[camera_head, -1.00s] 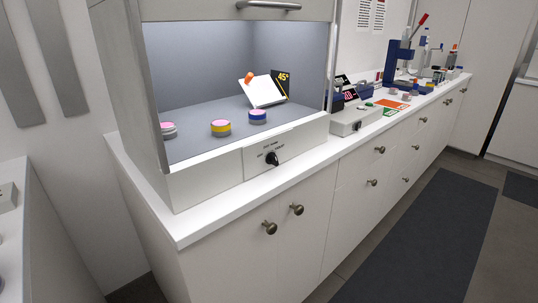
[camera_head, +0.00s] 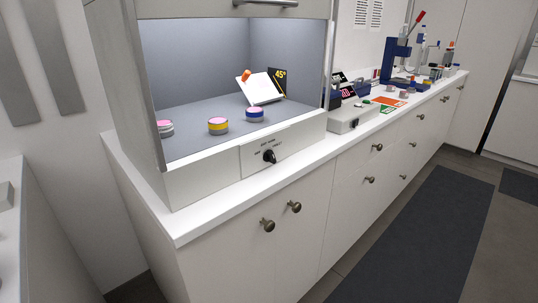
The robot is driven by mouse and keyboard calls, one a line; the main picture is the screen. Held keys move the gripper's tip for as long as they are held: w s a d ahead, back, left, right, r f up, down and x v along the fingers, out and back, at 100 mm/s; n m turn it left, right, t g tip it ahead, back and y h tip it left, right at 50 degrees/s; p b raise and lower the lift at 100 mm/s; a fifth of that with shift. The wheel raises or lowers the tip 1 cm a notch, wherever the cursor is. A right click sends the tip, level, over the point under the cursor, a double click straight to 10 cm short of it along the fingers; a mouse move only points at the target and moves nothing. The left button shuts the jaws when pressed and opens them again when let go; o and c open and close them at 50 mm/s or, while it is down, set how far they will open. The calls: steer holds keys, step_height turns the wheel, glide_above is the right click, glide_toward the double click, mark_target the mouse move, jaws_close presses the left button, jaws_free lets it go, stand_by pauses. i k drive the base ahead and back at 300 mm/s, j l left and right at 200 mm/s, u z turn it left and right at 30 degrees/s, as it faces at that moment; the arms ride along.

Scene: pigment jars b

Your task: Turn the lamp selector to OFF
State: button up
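The lamp selector is a small black knob (camera_head: 269,156) on the white front panel (camera_head: 253,163) below the open viewing booth (camera_head: 190,62). Small lettering surrounds the knob, too small to read with certainty. The knob's exact pointing direction cannot be made out. The booth's interior looks lit. My gripper is not in view.
Inside the booth stand a yellow-banded jar (camera_head: 218,126), a blue-banded jar (camera_head: 255,114), a grey jar (camera_head: 165,128) and a tilted white board (camera_head: 260,87). A white device (camera_head: 350,117) and a blue press (camera_head: 398,62) stand along the counter. Open floor with a dark mat (camera_head: 425,235) lies at right.

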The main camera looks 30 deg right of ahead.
mark_target(268, 156)
steer(key=l, duration=0.55)
steer(key=i+l+z, duration=0.1)
steer(key=l, duration=0.4)
steer(key=i+l+z, duration=0.1)
steer(key=l, duration=0.45)
